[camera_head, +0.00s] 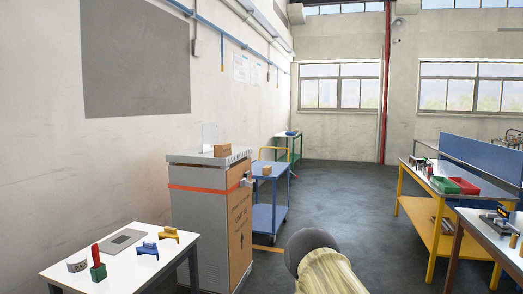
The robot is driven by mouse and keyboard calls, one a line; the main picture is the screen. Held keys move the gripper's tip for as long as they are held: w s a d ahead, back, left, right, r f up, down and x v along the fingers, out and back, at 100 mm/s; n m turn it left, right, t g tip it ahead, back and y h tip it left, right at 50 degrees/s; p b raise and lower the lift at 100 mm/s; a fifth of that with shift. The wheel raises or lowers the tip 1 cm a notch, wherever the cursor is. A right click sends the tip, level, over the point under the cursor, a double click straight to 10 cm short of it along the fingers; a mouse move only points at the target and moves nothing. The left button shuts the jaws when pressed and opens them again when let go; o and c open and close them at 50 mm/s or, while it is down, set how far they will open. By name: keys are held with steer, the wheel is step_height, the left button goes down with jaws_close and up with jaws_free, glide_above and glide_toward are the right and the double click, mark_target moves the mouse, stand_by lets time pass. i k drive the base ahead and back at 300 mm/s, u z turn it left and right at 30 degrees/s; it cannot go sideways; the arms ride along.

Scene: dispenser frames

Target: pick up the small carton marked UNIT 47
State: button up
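A small brown carton (222,150) sits on top of the grey cabinet (190,215), near its right side. Another small brown carton (266,170) sits on the upper shelf of the blue cart behind. Any markings on both are too small to read, so I cannot tell which is UNIT 47. A large brown panel or carton face (239,232) with dark print and an arrow is on the cabinet's right side. My gripper is not in view.
A white table (118,262) with several small tools stands front left. The blue cart (270,218) is behind the cabinet. Yellow-legged workbenches (432,208) line the right. The grey floor (350,210) between is open. A rounded grey and yellowish shape (315,258) rises at bottom centre.

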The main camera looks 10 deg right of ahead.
mark_target(222, 149)
steer(key=z, duration=0.8)
steer(key=i, duration=1.45)
steer(key=z, duration=0.3)
steer(key=i, duration=1.4)
steer(key=u, duration=1.5)
steer(key=i, duration=0.85)
steer(key=u, duration=0.8)
